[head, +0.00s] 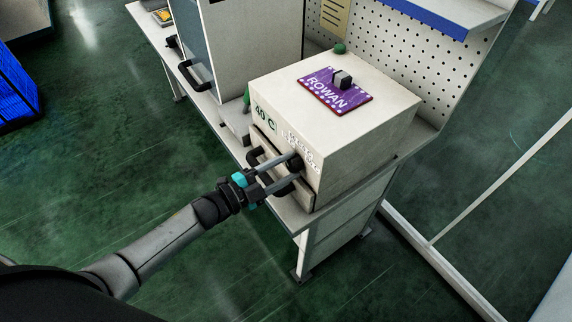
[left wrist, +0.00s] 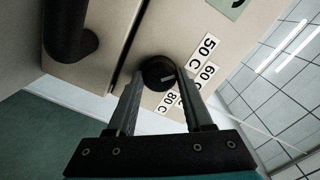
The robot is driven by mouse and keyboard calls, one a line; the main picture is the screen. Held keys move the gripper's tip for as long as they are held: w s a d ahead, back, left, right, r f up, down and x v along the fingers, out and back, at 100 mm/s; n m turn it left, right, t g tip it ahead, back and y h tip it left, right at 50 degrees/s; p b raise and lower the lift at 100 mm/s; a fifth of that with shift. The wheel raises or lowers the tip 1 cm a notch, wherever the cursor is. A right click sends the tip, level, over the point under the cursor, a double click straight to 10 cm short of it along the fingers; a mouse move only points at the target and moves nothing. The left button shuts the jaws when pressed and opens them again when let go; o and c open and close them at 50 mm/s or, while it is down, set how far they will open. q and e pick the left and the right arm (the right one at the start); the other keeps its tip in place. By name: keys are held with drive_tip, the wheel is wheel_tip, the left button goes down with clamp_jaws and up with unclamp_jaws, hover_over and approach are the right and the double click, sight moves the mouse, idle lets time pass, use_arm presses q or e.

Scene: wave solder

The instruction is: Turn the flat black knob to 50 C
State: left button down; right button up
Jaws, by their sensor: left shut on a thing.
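The flat black knob (left wrist: 154,71) is on the front of a cream box (head: 345,125). In the left wrist view, labels 50 C (left wrist: 203,52), 60 C (left wrist: 207,74) and 80 C (left wrist: 166,103) lie around its right and lower side, partly behind a finger. A short pale mark on the knob points to the right, toward the finger; which label it meets I cannot tell. My left gripper (head: 291,168) is shut on the knob, one finger on each side. My right gripper is not in view.
A dark handle (left wrist: 66,28) sticks out of the box front beside the knob. A purple ROWAN plate (head: 324,88) with a small block lies on the box top. A white pegboard (head: 440,55) stands behind. The green floor in front is clear.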

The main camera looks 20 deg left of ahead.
use_arm(q)
drive_tip(key=shift+n, duration=1.1)
drive_tip(key=shift+c, duration=1.5)
unclamp_jaws()
drive_tip(key=shift+s, duration=0.1)
drive_tip(key=v, duration=1.5)
drive_tip(key=shift+a, duration=0.15)
